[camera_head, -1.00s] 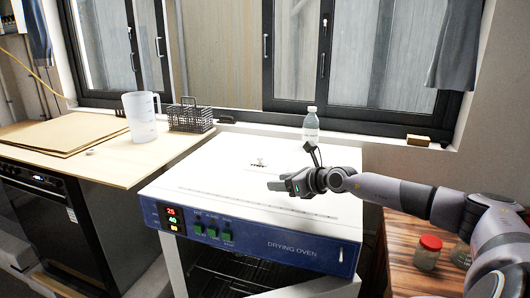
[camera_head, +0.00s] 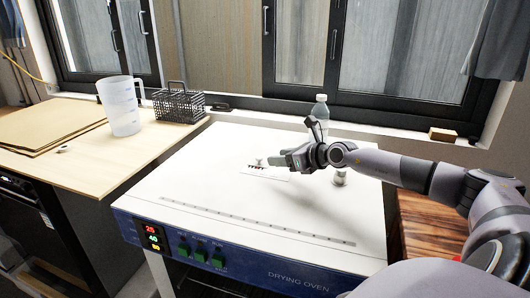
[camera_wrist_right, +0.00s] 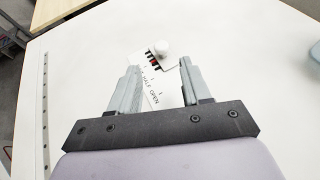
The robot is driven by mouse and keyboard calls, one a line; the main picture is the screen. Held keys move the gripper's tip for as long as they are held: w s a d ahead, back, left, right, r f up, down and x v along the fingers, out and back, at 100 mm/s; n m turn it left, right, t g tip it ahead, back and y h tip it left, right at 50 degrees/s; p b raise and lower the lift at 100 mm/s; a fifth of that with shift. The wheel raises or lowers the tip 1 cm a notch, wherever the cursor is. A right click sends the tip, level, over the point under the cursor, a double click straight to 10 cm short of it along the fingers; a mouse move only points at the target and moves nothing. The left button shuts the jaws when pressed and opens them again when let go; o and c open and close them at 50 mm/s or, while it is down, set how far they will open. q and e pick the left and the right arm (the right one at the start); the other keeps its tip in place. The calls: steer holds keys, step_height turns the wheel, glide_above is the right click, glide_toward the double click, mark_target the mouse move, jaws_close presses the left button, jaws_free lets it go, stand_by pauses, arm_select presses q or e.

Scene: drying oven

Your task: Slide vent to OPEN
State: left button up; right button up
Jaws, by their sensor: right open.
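The vent slider is on the white top of the drying oven (camera_head: 215,175). Its round white knob (camera_wrist_right: 162,48) stands on a small plate beside dark slots with red marks, and it also shows in the head view (camera_head: 260,162). A label plate (camera_wrist_right: 152,90) reads "HALF" and "OPEN". My right gripper (camera_head: 285,160) is just right of the knob in the head view. In the wrist view its two fingers (camera_wrist_right: 157,78) are spread, with the knob ahead of the gap between them and nothing held. My left gripper is not in view.
A clear bottle (camera_head: 320,110) stands behind my right wrist. A small metal piece (camera_head: 340,177) sits on the oven top under my arm. A jug (camera_head: 121,105) and a black wire basket (camera_head: 179,104) stand on the left counter. The oven top's front is clear.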

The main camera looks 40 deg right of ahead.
mark_target(260, 157)
steer(key=shift+w+d, duration=0.15)
steer(key=shift+w, duration=0.05)
steer(key=shift+w+f, duration=0.15)
steer(key=shift+w, duration=0.35)
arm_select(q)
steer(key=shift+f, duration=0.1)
arm_select(e)
steer(key=shift+x, duration=2.95)
